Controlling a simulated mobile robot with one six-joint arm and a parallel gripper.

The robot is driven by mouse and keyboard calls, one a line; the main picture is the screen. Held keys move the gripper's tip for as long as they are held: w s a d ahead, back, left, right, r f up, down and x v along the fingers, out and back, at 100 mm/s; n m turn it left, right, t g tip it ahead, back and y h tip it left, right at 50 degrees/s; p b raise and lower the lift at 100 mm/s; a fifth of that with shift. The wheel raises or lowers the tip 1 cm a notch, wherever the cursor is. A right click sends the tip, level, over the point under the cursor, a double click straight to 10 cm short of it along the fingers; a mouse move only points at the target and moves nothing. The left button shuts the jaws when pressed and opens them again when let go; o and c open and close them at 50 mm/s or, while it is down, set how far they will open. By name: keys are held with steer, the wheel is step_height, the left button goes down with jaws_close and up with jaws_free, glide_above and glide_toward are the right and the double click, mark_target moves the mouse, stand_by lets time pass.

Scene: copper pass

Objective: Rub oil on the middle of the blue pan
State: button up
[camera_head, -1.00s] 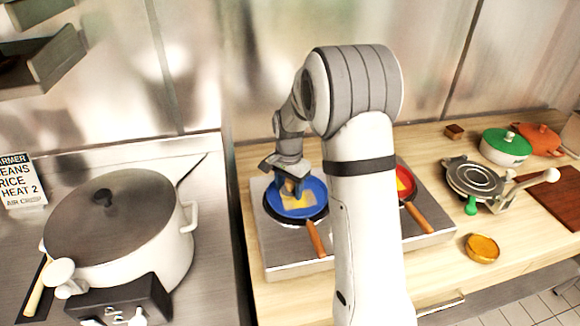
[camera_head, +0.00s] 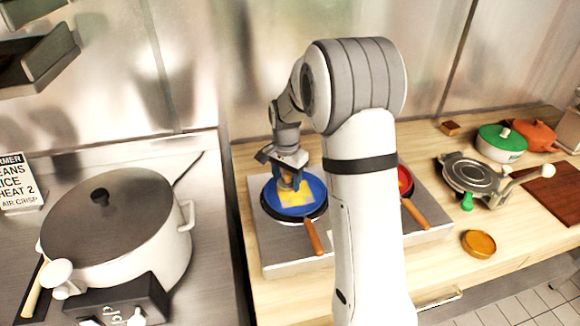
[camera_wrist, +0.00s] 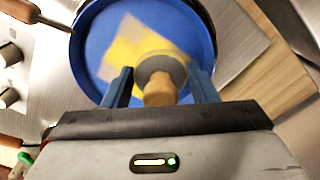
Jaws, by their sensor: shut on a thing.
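The blue pan (camera_head: 316,187) sits on the left side of a steel cooktop, with its brown handle (camera_head: 313,236) toward the front. A yellow patch (camera_head: 297,199) lies in its middle; I cannot tell whether it is oil or a marking. My gripper (camera_head: 288,183) is over the pan, pointing down. In the wrist view, my gripper (camera_wrist: 160,83) is shut on a tool with a tan handle (camera_wrist: 159,92) and a round grey-brown head (camera_wrist: 160,66). The head overlaps the edge of the yellow patch (camera_wrist: 128,50). The tool's far end is hidden, so contact with the pan (camera_wrist: 180,14) is unclear.
A red pan (camera_head: 404,180) sits on the cooktop's right side, partly behind my arm. A yellow-orange dish (camera_head: 479,243), a round metal press (camera_head: 471,175) and a green-lidded pot (camera_head: 502,143) stand to the right. A big lidded pot (camera_head: 160,254) stands at left.

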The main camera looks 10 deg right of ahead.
steer(key=shift+s+r+p, duration=0.1)
steer(key=shift+r+p, duration=1.55)
steer(key=shift+r, duration=1.3)
steer(key=shift+f, duration=0.1)
